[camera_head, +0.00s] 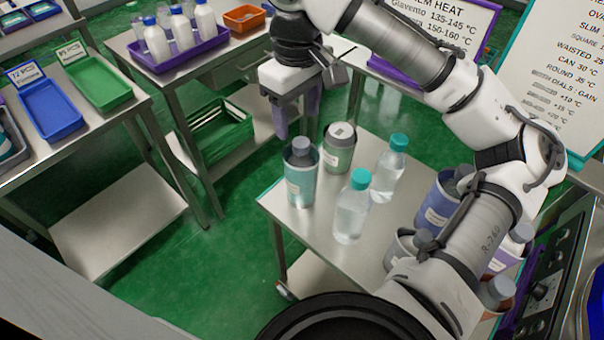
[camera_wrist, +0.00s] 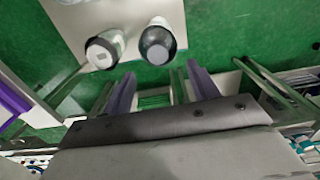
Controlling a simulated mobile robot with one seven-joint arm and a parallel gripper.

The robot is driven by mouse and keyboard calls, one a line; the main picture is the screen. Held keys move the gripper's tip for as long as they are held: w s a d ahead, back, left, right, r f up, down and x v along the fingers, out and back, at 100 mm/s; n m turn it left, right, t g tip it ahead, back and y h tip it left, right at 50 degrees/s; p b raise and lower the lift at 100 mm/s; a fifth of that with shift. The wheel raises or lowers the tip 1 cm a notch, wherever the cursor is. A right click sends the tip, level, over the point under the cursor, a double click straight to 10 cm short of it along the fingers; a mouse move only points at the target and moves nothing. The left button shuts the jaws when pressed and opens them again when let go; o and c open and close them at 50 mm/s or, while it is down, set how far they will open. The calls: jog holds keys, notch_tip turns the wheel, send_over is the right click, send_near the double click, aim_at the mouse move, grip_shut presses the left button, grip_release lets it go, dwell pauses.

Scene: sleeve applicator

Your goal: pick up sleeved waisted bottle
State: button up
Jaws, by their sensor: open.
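A tall teal-sleeved container (camera_head: 301,183) with a grey cap stands upright at the far left corner of the small steel table (camera_head: 325,222). I cannot tell for sure whether it is the waisted bottle. Beside it stands a wider grey-green sleeved container (camera_head: 339,155) with a pale lid. In the wrist view, a dark-topped container (camera_wrist: 157,44) and a pale-topped one (camera_wrist: 104,50) stand side by side, seen from above. My gripper (camera_head: 297,118) is open and empty, pointing down beyond the table's far left corner; its purple fingers (camera_wrist: 163,92) touch nothing.
Two clear bottles with teal caps (camera_head: 351,212) (camera_head: 388,174) stand mid-table. A blue sleeved container (camera_head: 437,203) and several others crowd the right side, partly behind my arm. A side table holds a purple tray (camera_head: 179,57) of white bottles and an orange bin (camera_head: 244,19).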

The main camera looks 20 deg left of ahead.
aim_at(301, 142)
jog(key=shift+d+f+p, duration=0.2)
jog(key=shift+f+p, duration=0.45)
jog(key=shift+f, duration=3.35)
grip_shut()
